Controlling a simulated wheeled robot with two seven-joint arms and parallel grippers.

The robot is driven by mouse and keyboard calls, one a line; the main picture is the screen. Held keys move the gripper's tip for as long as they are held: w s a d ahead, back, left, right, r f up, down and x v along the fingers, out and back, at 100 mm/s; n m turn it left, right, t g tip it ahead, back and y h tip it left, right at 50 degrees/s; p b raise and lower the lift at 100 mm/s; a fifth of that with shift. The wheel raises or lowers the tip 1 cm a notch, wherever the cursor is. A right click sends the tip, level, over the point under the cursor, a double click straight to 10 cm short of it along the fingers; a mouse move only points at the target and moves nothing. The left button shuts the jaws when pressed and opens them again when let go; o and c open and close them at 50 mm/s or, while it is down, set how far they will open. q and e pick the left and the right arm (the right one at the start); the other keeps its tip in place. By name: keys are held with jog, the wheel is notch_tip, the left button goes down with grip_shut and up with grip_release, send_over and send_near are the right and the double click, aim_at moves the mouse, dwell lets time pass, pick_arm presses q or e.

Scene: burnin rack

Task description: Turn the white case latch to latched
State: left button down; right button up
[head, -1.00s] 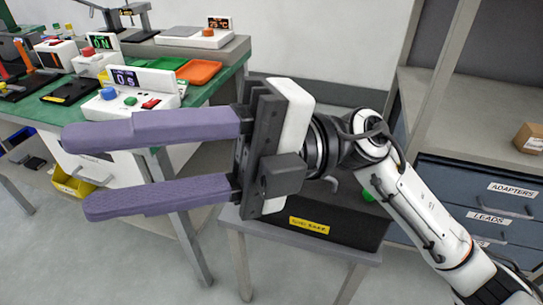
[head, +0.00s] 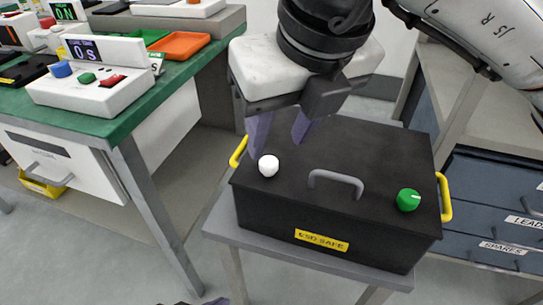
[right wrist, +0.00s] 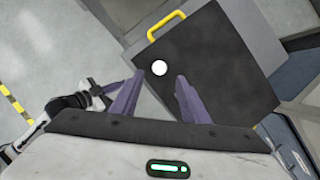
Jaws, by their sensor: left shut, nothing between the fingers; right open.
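The black case (head: 330,240) stands closed on a small grey table. Its white latch knob (head: 268,166) is on the lid at the left, near the front edge; its turn mark cannot be made out. My right gripper (head: 276,149) is over the lid, fingers pointing down, open and empty. In the right wrist view the white knob (right wrist: 159,68) lies between the fingertip lines of my right gripper (right wrist: 159,77); whether they touch it cannot be told. My left gripper (head: 217,301) barely shows at the bottom edge, shut and empty, away from the case.
Yellow side handles (head: 445,197) flank the case. A green workbench (head: 110,125) with devices is left; drawers (head: 490,215) are right.

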aim_at(269, 162)
jog(key=b+x, duration=0.1)
jog(key=x, duration=0.4)
jog(key=shift+s, duration=0.1)
pick_arm(q)
jog(key=shift+w+d+h, duration=0.15)
jog(key=shift+d+h, duration=0.15)
jog(key=shift+d, duration=0.15)
pick_arm(e)
jog(key=shift+x, duration=0.8)
jog(key=shift+r, duration=0.1)
jog(key=shift+c, duration=0.3)
grip_shut()
